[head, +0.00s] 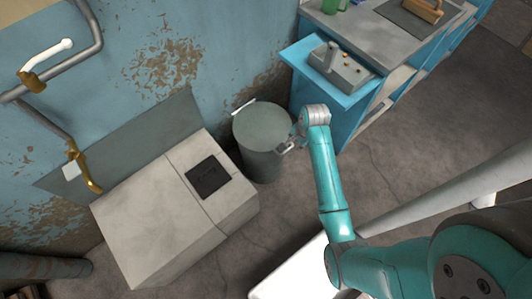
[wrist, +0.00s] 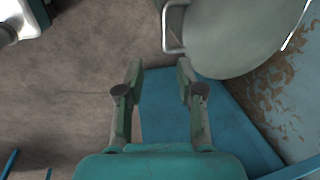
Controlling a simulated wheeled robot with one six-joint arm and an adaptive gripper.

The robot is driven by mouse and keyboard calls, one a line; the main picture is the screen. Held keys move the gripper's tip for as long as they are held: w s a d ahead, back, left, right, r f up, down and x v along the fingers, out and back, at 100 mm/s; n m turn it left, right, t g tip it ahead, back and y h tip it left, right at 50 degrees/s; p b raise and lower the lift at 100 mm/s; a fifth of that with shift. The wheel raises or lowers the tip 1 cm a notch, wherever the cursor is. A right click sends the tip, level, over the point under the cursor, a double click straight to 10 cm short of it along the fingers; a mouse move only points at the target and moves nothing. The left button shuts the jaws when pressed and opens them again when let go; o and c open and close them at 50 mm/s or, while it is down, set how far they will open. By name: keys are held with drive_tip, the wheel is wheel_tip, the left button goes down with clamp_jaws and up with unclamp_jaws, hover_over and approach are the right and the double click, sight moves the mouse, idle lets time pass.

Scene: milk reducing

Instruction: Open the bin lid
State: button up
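The bin (head: 262,160) is a grey-green round can standing between the concrete block and the blue counter. Its flat lid (head: 262,125) lies shut on top and also fills the upper right of the wrist view (wrist: 245,35). A pale metal loop handle (wrist: 169,28) sticks out from the rim. My gripper (head: 294,136) is at the right side of the bin, near the handle. In the wrist view its two fingers (wrist: 159,68) are spread with nothing between them. The handle lies just beyond the fingertips; I cannot tell the exact height gap.
A concrete block (head: 150,215) with a dark square plate (head: 207,177) stands left of the bin. A blue counter (head: 325,115) with a grey box (head: 342,68) stands close on the right. The peeling blue wall (head: 165,60) is behind. The floor in front is partly clear.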

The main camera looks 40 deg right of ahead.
sight(287, 150)
drive_tip(key=x, duration=1)
drive_tip(key=shift+w+a+f, duration=0.2)
drive_tip(key=shift+w+a, duration=0.1)
drive_tip(key=shift+w, duration=0.1)
clamp_jaws()
